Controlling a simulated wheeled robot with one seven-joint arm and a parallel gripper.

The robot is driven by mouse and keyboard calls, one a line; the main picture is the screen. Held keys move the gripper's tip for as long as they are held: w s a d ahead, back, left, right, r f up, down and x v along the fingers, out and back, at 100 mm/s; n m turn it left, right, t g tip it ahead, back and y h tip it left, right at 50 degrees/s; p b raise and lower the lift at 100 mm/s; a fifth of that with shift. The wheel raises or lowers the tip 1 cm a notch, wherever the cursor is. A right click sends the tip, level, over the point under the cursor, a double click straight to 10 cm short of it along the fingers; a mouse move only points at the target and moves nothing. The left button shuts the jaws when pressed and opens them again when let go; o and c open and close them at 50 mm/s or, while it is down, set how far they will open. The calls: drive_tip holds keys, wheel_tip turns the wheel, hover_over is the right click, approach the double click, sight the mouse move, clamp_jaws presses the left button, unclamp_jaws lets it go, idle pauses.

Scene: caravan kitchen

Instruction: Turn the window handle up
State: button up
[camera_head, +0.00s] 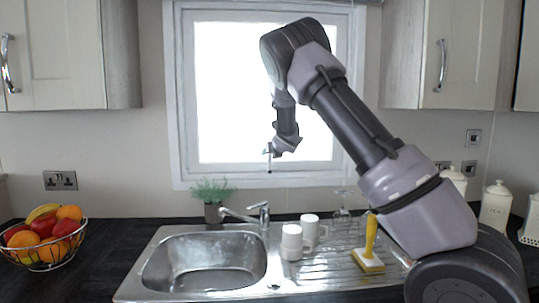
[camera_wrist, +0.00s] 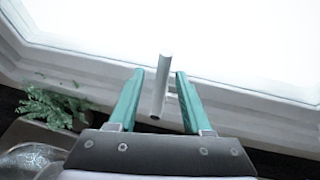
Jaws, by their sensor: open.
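The window handle (camera_wrist: 162,82) is a slim pale grey bar at the lower frame of the white window (camera_head: 184,100). In the wrist view it stands between the two teal fingers of my gripper (camera_wrist: 160,72). The fingers are open, one on each side of the bar, with a gap visible on both sides. In the head view my gripper (camera_head: 270,151) is at the lower middle of the window. The handle is very small there, and its details are hard to make out.
Below the window are a sink (camera_head: 205,262), a tap (camera_head: 250,214), a potted plant (camera_head: 213,199), white mugs (camera_head: 292,243), a glass and a yellow-handled brush (camera_head: 370,245). A fruit bowl (camera_head: 45,255) stands at left. Cupboards flank the window.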

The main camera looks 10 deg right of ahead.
drive_tip(key=v, duration=1)
drive_tip(key=shift+s+d+r, duration=0.1)
drive_tip(key=shift+s+d, duration=0.05)
drive_tip(key=s+d+r+m+g+h, duration=0.1)
drive_tip(key=s+d+r+m+g, duration=0.15)
drive_tip(key=s+d+m, duration=0.75)
drive_tip(key=s+d+r+m+g+h, duration=0.1)
drive_tip(key=s+d+r+m, duration=0.35)
drive_tip(key=m, duration=0.85)
drive_tip(key=s+a+m+g+y, duration=0.1)
drive_tip(key=s+a+m+g, duration=0.1)
drive_tip(key=s+m, duration=1.7)
drive_tip(key=s+g, duration=0.1)
drive_tip(key=s, duration=0.9)
drive_tip(key=shift+a+r+y, duration=0.25)
drive_tip(key=shift+a+y, duration=0.05)
drive_tip(key=shift+c, duration=0.2)
